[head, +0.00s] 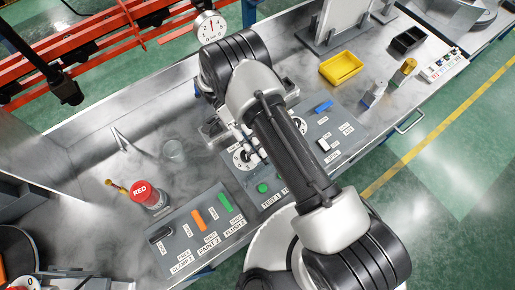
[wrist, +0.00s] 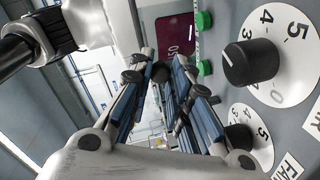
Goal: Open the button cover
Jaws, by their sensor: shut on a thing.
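My gripper (wrist: 172,82) is close to the grey control panel (wrist: 225,20) in the wrist view. Its blue-padded fingers are shut on a small dark part (wrist: 161,72) near the fingertips; I cannot tell whether this is the button cover. In the head view my gripper (head: 248,143) is low over the panel (head: 270,205) beside a white dial (head: 243,159), partly hidden by my arm. Two green buttons (wrist: 204,20) and a dark red display (wrist: 175,35) show beside the fingers. No button cover is clearly recognisable.
A black knob on a numbered dial (wrist: 250,62) is close to the right of my fingers, with another below it. In the head view a red-topped container (head: 145,193) stands left. A yellow bin (head: 341,67) stands at the back right.

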